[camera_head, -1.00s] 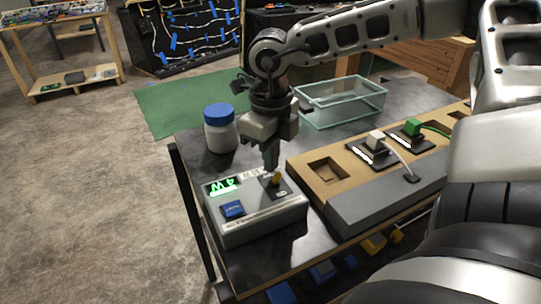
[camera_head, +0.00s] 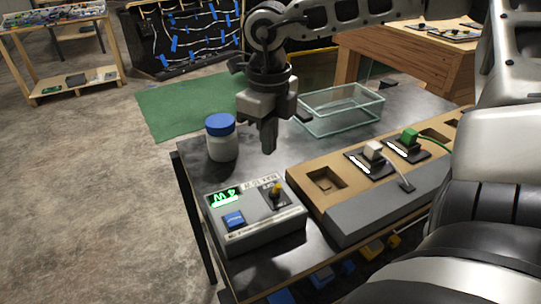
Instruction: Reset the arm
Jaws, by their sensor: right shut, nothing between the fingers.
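My right gripper (camera_head: 268,146) is shut and empty. It points down above the dark table, behind the console and clear of it. The grey LED console (camera_head: 262,232) sits at the table's near left corner. Its green display (camera_head: 226,197) is lit and seems to read "4 W" upside down. A blue button (camera_head: 234,220) and a yellow-tipped switch (camera_head: 276,189) are on its top. My left gripper is not in view.
A white jar with a blue lid (camera_head: 221,142) stands left of my right gripper. A glass box (camera_head: 345,108) stands behind right. A wooden socket board (camera_head: 327,181) with white (camera_head: 373,151) and green (camera_head: 410,137) plugs lies right of the console.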

